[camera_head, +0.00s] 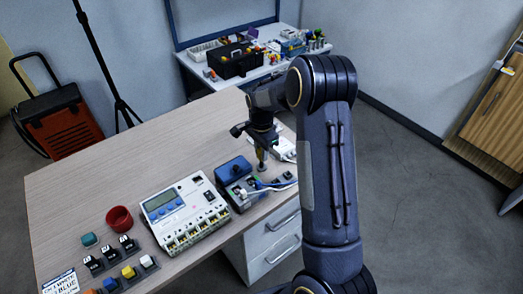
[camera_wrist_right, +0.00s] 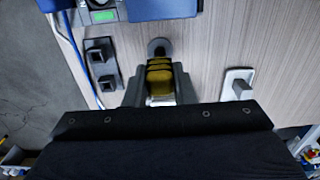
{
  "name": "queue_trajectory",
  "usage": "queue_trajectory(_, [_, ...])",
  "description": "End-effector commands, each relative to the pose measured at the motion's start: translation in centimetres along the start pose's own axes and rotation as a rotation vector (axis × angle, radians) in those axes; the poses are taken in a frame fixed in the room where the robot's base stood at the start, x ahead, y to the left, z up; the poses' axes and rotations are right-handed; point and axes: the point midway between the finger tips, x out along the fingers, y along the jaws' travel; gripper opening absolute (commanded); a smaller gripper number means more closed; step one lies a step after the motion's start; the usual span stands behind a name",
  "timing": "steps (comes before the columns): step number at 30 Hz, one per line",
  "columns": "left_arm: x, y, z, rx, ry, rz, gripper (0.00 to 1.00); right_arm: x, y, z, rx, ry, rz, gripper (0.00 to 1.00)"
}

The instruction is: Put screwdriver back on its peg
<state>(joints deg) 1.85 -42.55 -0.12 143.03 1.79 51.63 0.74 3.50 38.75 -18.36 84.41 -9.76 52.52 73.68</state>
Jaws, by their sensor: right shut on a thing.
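My right gripper (camera_head: 262,150) is at the far right end of the wooden table. In the right wrist view my right gripper (camera_wrist_right: 155,88) is shut on the screwdriver (camera_wrist_right: 159,78), which shows a yellow and dark banded handle between the fingers. A dark grey round end lies just beyond the handle. In the head view part of the screwdriver (camera_head: 261,166) shows below the fingers, roughly upright. I cannot tell whether it touches the table. No peg can be made out for certain; a white plate with a grey block (camera_wrist_right: 237,88) is to the right in the wrist view. My left gripper is not in view.
A blue box device (camera_head: 234,170) and a grey unit with cables stand close beside the gripper. A white meter panel (camera_head: 184,212), a red cup (camera_head: 119,219) and small switches are further left. A black double-socket piece (camera_wrist_right: 101,62) lies left of the fingers.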

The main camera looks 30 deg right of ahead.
Motion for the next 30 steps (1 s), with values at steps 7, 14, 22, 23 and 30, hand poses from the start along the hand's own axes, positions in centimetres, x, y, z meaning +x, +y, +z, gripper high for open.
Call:
queue_trajectory(7, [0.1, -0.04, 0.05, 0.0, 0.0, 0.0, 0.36, 0.17, 0.0, 0.0, 0.0, 0.0, 0.0, 0.0])
queue_trajectory(14, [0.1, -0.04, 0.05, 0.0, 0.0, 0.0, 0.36, 0.17, 0.0, -0.01, 0.0, 0.0, 0.0, 0.0])
queue_trajectory(22, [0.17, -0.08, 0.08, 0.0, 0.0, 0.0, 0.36, 0.29, 0.0, -0.01, 0.0, 0.0, 0.0, 0.0])
queue_trajectory(23, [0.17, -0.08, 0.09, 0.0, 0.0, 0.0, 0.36, 0.29, 0.0, -0.01, 0.0, 0.0, 0.0, 0.0])
queue_trajectory(30, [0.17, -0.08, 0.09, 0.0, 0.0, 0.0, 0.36, 0.29, 0.01, -0.01, 0.0, 0.0, 0.0, 0.45])
